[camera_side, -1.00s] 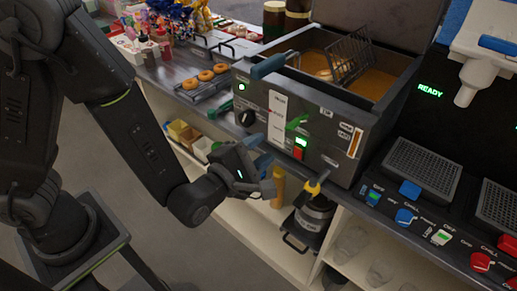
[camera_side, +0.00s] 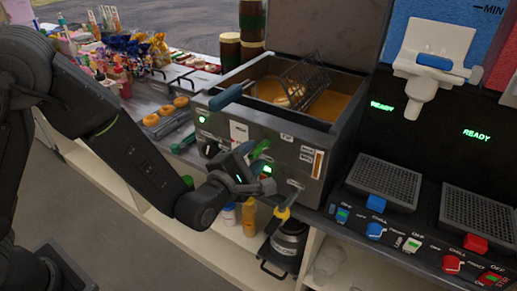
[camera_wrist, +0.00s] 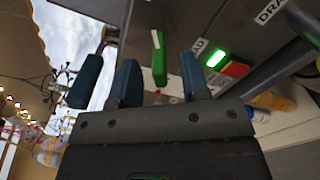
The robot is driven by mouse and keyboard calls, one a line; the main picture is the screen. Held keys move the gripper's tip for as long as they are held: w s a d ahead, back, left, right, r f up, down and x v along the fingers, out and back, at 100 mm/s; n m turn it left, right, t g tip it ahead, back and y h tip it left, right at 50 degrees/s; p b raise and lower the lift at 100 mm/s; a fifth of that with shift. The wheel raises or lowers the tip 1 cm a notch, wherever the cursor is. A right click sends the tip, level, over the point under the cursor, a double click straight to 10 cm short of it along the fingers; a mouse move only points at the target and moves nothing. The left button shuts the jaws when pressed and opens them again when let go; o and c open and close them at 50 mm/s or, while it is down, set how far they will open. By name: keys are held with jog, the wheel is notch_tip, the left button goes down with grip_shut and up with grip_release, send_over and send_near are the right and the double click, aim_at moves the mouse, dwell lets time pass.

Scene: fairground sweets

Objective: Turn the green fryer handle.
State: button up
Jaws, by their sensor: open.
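The green fryer handle (camera_side: 261,148) sits on the front panel of the dark metal fryer (camera_side: 312,140). In the wrist view the green handle (camera_wrist: 158,58) stands upright, with a finger on each side of it. My gripper (camera_side: 256,162) is at the fryer front and partly covers the handle in the side view. In the wrist view my gripper (camera_wrist: 160,78) is open, its blue fingertips apart. The handle lies between and just beyond the tips; I cannot tell whether either finger touches it.
A blue basket handle (camera_side: 226,97) juts from the fryer above my gripper. A lit green-and-red switch (camera_wrist: 227,65) is right of the handle. A yellow-handled tap (camera_side: 282,214) is below, over a dark pot (camera_side: 290,242). Doughnuts (camera_side: 166,110) lie at left.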

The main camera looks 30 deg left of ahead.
aim_at(259, 147)
jog(key=shift+w, duration=1.6)
grip_shut()
